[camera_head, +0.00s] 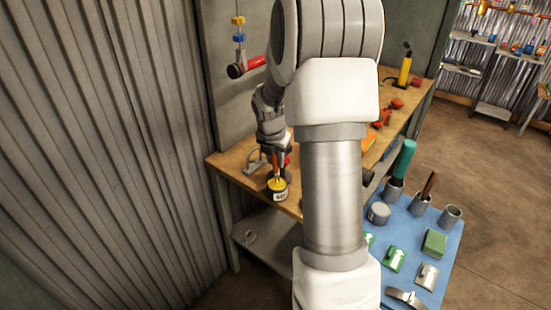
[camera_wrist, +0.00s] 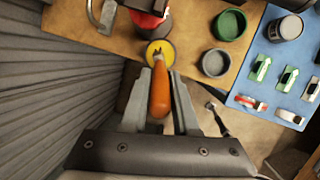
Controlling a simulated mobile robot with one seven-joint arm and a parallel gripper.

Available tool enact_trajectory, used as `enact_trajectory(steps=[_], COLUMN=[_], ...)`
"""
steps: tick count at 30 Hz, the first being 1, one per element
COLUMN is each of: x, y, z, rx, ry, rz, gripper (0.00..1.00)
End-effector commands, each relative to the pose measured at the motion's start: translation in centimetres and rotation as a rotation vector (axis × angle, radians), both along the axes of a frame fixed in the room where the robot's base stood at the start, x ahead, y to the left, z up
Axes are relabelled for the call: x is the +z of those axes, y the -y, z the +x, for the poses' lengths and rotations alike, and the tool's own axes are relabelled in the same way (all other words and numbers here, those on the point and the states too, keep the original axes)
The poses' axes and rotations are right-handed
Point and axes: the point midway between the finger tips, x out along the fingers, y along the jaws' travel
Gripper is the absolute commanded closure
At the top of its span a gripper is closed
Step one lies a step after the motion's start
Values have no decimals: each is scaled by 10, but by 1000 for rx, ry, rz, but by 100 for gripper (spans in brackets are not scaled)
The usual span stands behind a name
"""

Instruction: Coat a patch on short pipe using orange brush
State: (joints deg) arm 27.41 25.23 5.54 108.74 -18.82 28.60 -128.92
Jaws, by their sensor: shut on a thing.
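My gripper (camera_wrist: 160,88) is shut on the orange brush (camera_wrist: 160,97), with its handle between the two fingers. The brush's dark tip points at the yellow paint in an open pot (camera_wrist: 160,52). The tip overlaps the yellow surface; I cannot tell how deep it sits. In the head view the pot (camera_head: 278,190) stands at the bench's near edge, just below my gripper (camera_head: 274,158).
The wooden bench (camera_head: 232,160) runs along the wall. A grey bent metal piece (camera_wrist: 103,14) and a red item (camera_wrist: 148,18) lie beyond the pot. Green (camera_wrist: 230,24) and dark (camera_wrist: 215,62) cups stand right of it. A blue mat (camera_head: 448,255) holds several tools. Corrugated wall (camera_head: 110,150) closes the left.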

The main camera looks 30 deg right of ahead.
Motion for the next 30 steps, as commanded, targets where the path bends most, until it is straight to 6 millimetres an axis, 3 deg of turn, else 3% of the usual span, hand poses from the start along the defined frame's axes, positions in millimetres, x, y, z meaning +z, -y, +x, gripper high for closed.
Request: enact_trajectory(steps=[30], x=[-8], y=[0], z=[0], rx=[0], ry=[0], rz=[0], gripper=[100])
